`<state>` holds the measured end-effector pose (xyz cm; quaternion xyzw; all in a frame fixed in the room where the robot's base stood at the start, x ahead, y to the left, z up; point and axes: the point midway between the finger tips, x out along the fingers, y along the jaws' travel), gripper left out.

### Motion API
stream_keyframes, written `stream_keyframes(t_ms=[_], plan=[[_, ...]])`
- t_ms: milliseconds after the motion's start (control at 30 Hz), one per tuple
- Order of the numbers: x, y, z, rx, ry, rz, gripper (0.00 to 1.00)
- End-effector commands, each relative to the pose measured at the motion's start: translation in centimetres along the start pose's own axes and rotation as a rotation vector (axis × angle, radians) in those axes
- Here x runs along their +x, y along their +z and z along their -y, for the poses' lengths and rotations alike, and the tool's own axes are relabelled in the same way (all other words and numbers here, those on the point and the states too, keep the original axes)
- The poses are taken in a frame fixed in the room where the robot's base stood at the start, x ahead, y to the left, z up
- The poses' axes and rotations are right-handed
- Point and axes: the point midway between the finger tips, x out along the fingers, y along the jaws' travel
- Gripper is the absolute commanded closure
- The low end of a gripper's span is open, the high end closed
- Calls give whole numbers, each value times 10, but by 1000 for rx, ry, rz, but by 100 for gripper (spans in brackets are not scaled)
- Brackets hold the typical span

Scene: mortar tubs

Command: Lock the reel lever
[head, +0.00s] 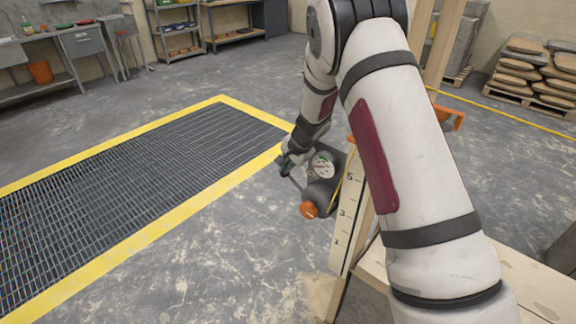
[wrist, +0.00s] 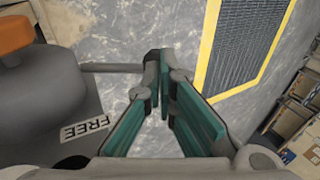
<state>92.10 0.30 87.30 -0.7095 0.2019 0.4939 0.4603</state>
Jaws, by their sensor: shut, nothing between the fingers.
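The reel (head: 320,192) is a dark grey housing on the side of an upright wooden board, with a round white and green face and an orange knob (head: 309,209). In the wrist view the reel (wrist: 45,95) fills the left side, with a "FREE" label (wrist: 87,128) on it. A thin grey lever (wrist: 112,67) runs from the reel to the right, up to my fingertips. My gripper (wrist: 162,68) is shut with its tips together and nothing between them. The lever's end is hidden behind the fingertips, so I cannot tell whether they touch. In the head view my gripper (head: 288,166) is at the reel's left side.
The board (head: 347,222) with number marks stands right of the reel, beside a pale wooden bench top (head: 530,285). A floor grating (head: 130,190) with a yellow border lies to the left. Open concrete floor surrounds the reel's left and front. Shelves stand far back.

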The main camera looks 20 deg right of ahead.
Motion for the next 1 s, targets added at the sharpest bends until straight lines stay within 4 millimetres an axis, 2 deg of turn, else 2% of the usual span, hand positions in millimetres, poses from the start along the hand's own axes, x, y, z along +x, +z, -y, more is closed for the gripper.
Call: stream_keyframes(t_ms=[1000], plan=[[11, 2, 5, -15, 109, -1, 100]])
